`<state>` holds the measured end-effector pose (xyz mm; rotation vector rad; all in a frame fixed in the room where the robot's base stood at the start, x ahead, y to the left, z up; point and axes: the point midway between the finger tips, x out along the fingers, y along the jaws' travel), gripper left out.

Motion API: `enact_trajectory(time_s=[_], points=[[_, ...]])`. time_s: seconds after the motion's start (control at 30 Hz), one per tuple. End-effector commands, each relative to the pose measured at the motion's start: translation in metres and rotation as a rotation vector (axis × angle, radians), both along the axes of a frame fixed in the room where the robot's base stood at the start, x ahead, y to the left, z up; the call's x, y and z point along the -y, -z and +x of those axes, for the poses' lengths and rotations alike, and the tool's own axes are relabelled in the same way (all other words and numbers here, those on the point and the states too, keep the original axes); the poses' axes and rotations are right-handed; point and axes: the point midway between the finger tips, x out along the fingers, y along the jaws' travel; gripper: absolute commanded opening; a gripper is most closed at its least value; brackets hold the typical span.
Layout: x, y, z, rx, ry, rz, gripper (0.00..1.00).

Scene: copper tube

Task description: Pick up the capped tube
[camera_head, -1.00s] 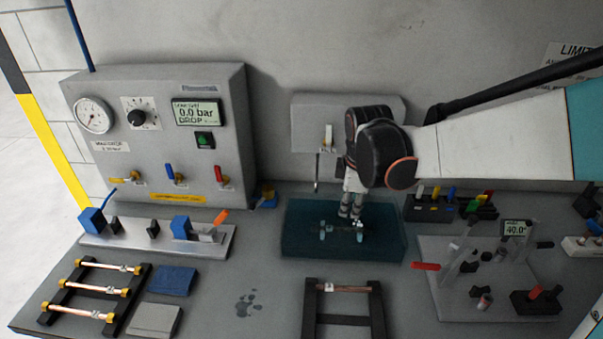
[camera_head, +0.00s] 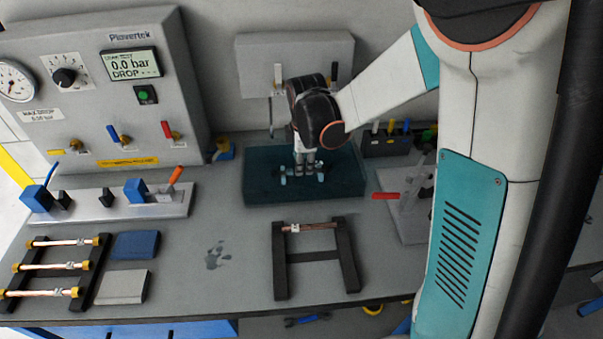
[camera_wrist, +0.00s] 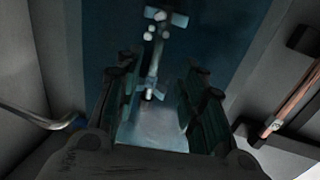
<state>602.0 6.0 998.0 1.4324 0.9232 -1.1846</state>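Three copper tubes with yellow end caps lie on a black rack at the left of the head view; the middle one (camera_head: 58,267) is among them. Another copper tube (camera_head: 312,227) lies across a black stand in the middle, and a copper tube shows at the right of the wrist view (camera_wrist: 295,102). I cannot tell whether this one is capped. My gripper (camera_head: 304,174) points down over the dark teal tank (camera_head: 345,185). In the wrist view its fingers (camera_wrist: 152,100) are apart, with no tube seen between them. A pale fixture (camera_wrist: 156,50) shows in the tank.
The grey gauge panel (camera_head: 130,90) stands at back left, with a clamp fixture (camera_head: 105,207) before it. A blue block (camera_head: 135,245) and a grey block (camera_head: 122,287) lie beside the left rack. My arm hides much of the right side.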

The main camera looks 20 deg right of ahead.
Motion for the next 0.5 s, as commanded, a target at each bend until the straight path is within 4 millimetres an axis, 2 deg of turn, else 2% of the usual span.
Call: enact_trajectory(time_s=[0.3,0.5], points=[[-0.001,0.042,0.015,0.000,0.000,0.000,0.36],[0.000,0.046,0.016,0.000,0.000,0.000,0.36]])
